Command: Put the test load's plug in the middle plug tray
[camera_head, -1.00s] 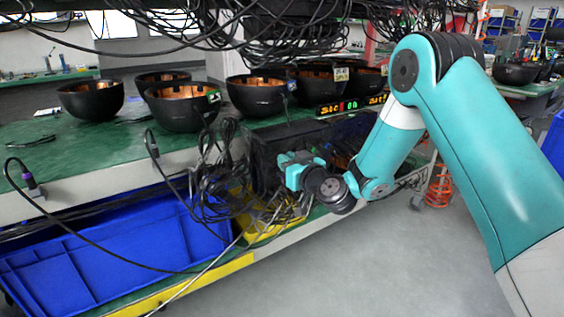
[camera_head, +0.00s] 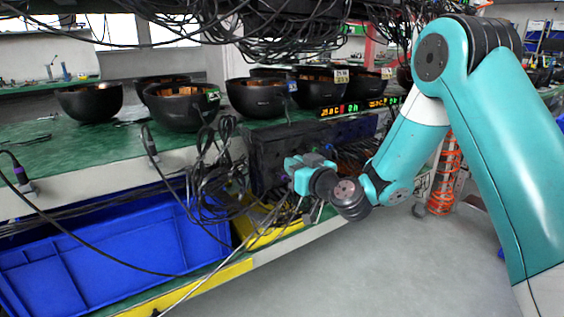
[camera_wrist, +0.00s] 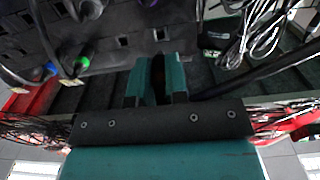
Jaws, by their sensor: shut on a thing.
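My gripper (camera_head: 300,163) is in front of the black unit (camera_head: 262,150) on the lower shelf. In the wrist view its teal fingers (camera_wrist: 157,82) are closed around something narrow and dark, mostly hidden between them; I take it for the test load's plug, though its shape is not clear. The black unit's panel (camera_wrist: 120,38), with several square sockets, is just beyond the fingertips. A green-ended plug (camera_wrist: 80,63) and a blue-ended one (camera_wrist: 48,70) are at the panel's left. I cannot make out the middle plug tray for certain.
A tangle of black cables (camera_head: 215,170) hangs left of my gripper. A blue bin (camera_head: 110,250) stands lower left, a yellow tray (camera_head: 262,232) below the gripper. Black bowls (camera_head: 180,105) line the green bench above. Pale cables (camera_wrist: 255,35) lie right of the panel.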

